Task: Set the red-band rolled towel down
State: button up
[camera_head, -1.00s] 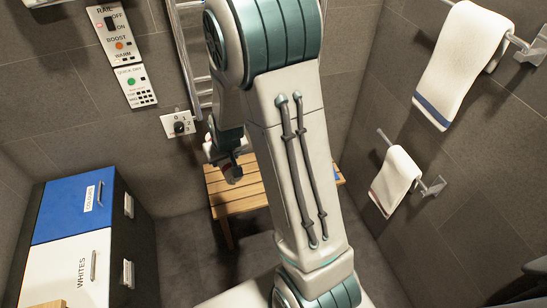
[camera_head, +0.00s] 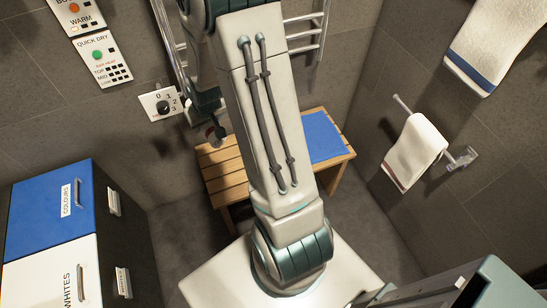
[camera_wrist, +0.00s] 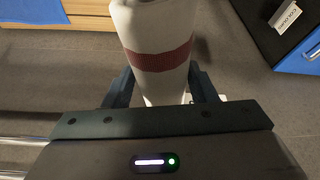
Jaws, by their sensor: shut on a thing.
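The red-band rolled towel (camera_wrist: 160,54), white with a dark red band, stands out between the two dark fingers of my gripper (camera_wrist: 162,88) in the wrist view. My gripper is shut on it, with a finger against each side. The towel's far end is cut off by the top of that view. In the head view my arm hides most of the gripper and towel; only a small dark and reddish part shows by the bench's left end.
A slatted wooden bench (camera_head: 222,172) carries a blue mat (camera_head: 322,136) at its right. A blue-and-white hamper (camera_head: 48,216) stands left. A small towel (camera_head: 414,152) hangs on the right wall rail. A heated rail (camera_head: 306,38) and switch panels (camera_head: 100,60) are on the back wall.

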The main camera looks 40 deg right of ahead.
jog(key=s+d+f+m+b, duration=0.1)
jog(key=s+d+f+b, duration=0.1)
jog(key=d+f+b, duration=0.45)
jog(key=s+d+f+b, duration=0.2)
jog(key=d+f+b, duration=0.2)
jog(key=f+b, duration=0.5)
jog(key=s+d+f+m+b, duration=0.1)
jog(key=d+f+b, duration=0.5)
jog(key=f, duration=0.4)
jog(key=shift+h, duration=0.4)
jog(key=w+a+f+b, duration=0.2)
jog(key=w, duration=0.1)
jog(key=w+a+f+b, duration=0.2)
jog(key=w, duration=0.1)
jog(key=w+a+f+b, duration=0.2)
jog(key=w+a+b, duration=0.1)
jog(key=shift+w+f, duration=0.25)
jog(key=shift+f, duration=0.05)
jog(key=shift+f+b, duration=0.95)
jog(key=shift+f, duration=0.95)
jog(key=shift+f, duration=0.15)
jog(key=o, duration=1)
